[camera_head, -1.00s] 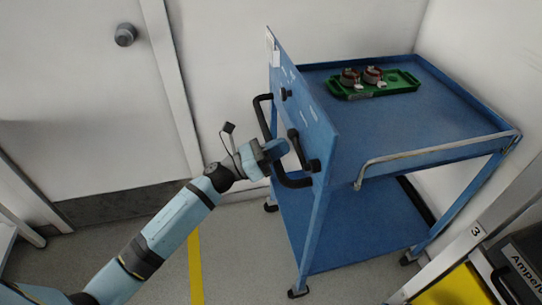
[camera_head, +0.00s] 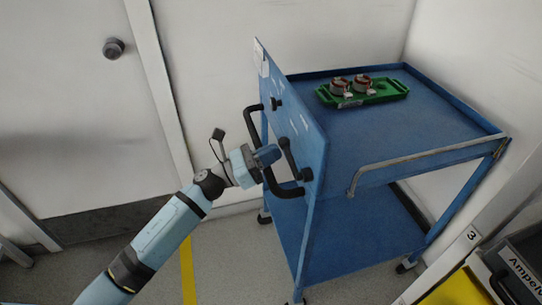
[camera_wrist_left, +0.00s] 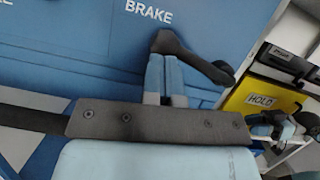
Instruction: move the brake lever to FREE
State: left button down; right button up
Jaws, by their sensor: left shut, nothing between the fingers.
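The brake lever (camera_head: 289,158) is a black bar on the blue end panel of a cart. It slants from its upper left end down to a round base at lower right. In the left wrist view the lever (camera_wrist_left: 205,60) shows under the white word BRAKE. My left gripper (camera_head: 272,154) is shut and empty, just left of the lever. In the left wrist view its blue fingers (camera_wrist_left: 165,75) lie together right beside the lever's thick rounded end, partly overlapping it; I cannot tell whether they touch. No FREE marking is readable.
A black push handle (camera_head: 250,125) stands out from the same panel, close around my gripper. The cart's top (camera_head: 400,125) carries a green tray (camera_head: 389,90) with two round copper-coloured parts. A yellow bin (camera_head: 447,288) stands at lower right. Floor left of the cart is free.

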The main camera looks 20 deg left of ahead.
jog(key=shift+f, duration=0.15)
pick_arm(q)
jog(key=shift+r+m+g+b, duration=0.15)
jog(key=shift+m+g+b, duration=0.15)
jog(key=shift+m+b, duration=0.2)
notch_tip(320, 180, up, 2)
jog(key=m+b, duration=0.2)
jog(key=m+g+h+b, duration=0.1)
jog(key=m+b, duration=0.1)
jog(key=shift+s+g, duration=0.1)
jog(key=shift+g, duration=0.2)
pick_arm(e)
jog(key=w+a+r+t+y+b, duration=0.1)
jog(key=a+r+t+y+b, duration=0.15)
jog(key=r, duration=0.35)
jog(key=w+a+r+t+y+b, duration=0.1)
jog(key=a+r+t+y, duration=0.1)
jog(key=a+r+t, duration=0.3)
pick_arm(q)
jog(key=s+d+r+m+g+b, duration=0.3)
jog(key=s+r+m+g+b, duration=0.2)
jog(key=m, duration=0.8)
jog(key=shift+d+r+m+g+b, duration=0.3)
jog(key=shift+r+b, duration=0.55)
jog(key=shift+b, duration=0.25)
pick_arm(e)
notch_tip(320, 180, down, 9)
jog(key=w+d+n+g, duration=0.1)
jog(key=d+n+g, duration=0.1)
jog(key=g, duration=0.3)
